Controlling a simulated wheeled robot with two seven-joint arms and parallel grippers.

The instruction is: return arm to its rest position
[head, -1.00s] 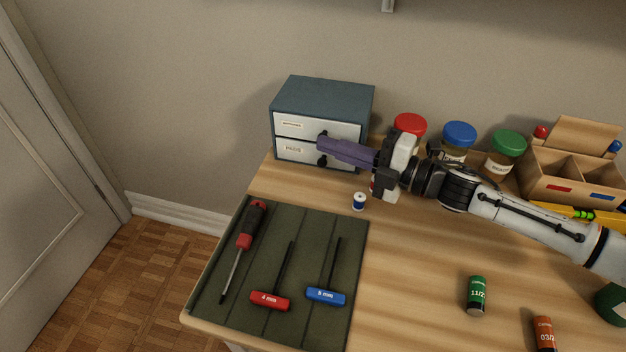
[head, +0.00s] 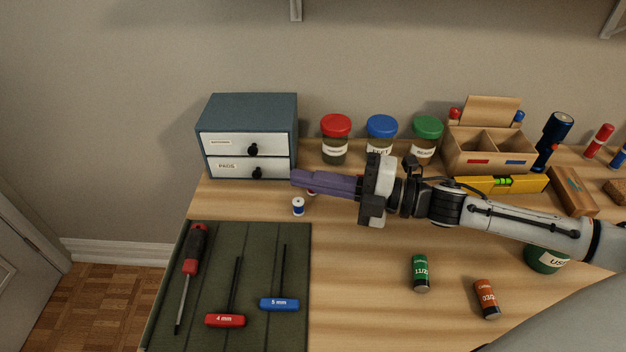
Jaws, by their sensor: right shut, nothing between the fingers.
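My right gripper (head: 300,180) has its purple fingers together and empty, pointing left. It hangs over the desk, just right of and in front of the small drawer cabinet (head: 248,111). Both of the cabinet's white drawers look shut, and the fingers are apart from their black knobs. My right arm (head: 520,228) reaches in from the right edge. My left gripper is out of view.
A small blue-and-white spool-like item (head: 298,206) stands below the fingers, with another partly hidden behind them. Lidded jars (head: 335,140) and a wooden organizer (head: 491,150) line the back. A tool mat (head: 210,238), a green battery (head: 420,273) and an orange battery (head: 487,298) lie in front.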

